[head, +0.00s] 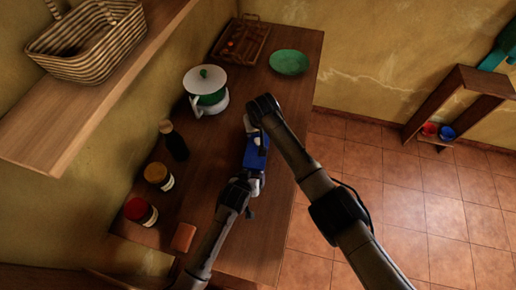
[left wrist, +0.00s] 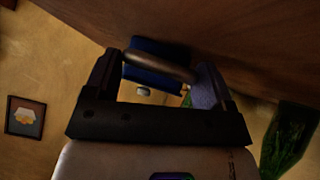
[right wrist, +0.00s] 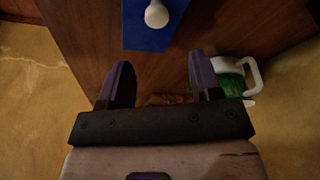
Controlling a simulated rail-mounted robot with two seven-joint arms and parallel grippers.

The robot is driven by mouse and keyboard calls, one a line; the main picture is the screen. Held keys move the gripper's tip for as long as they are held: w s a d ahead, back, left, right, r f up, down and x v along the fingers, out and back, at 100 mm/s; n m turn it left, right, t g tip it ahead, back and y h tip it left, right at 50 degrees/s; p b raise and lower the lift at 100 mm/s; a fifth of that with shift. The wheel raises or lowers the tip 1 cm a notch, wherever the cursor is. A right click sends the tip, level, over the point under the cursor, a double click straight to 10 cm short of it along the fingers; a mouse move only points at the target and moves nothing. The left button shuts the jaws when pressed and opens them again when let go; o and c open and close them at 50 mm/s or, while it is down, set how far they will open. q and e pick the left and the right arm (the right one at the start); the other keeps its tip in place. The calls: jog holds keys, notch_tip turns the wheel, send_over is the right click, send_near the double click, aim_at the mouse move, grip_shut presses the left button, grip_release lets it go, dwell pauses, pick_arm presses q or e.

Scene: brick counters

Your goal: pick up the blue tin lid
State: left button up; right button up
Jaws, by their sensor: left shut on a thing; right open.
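The blue tin (head: 256,154) is over the counter between my two grippers. In the right wrist view its flat blue lid (right wrist: 150,38) has a white knob (right wrist: 156,14), ahead of the fingertips. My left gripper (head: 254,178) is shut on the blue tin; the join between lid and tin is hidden. My right gripper (right wrist: 160,75) is open and empty, just beyond the tin in the head view (head: 252,120).
A green and white pot (head: 208,96) stands beyond the tin. A dark bottle (head: 174,142), a yellow-brown jar (head: 159,177) and a red-topped jar (head: 141,211) line the wall side. A wooden tray (head: 240,43) and green plate (head: 289,62) are at the far end. A shelf overhangs at left.

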aim_at(258, 140)
pick_arm(q)
jog(key=shift+a, duration=0.1)
pick_arm(e)
jog(key=f, duration=0.1)
jog(key=s+d+f, duration=0.1)
jog(key=f, duration=0.1)
jog(key=s+f, duration=0.1)
jog(key=shift+d+f, duration=0.15)
jog(key=shift+d, duration=0.25)
jog(key=shift+s+d+r, duration=0.1)
jog(key=shift+s+r, duration=0.1)
pick_arm(q)
jog(key=shift+f, duration=0.1)
pick_arm(e)
notch_tip(258, 140, up, 8)
jog(key=s+a+t, duration=0.2)
jog(key=shift+m+g, duration=0.4)
jog(key=shift+m, duration=0.5)
jog(key=shift+d+x, duration=0.2)
jog(key=shift+x, duration=2.85)
jog(key=shift+d+x, duration=0.2)
jog(key=shift+x, duration=2.9)
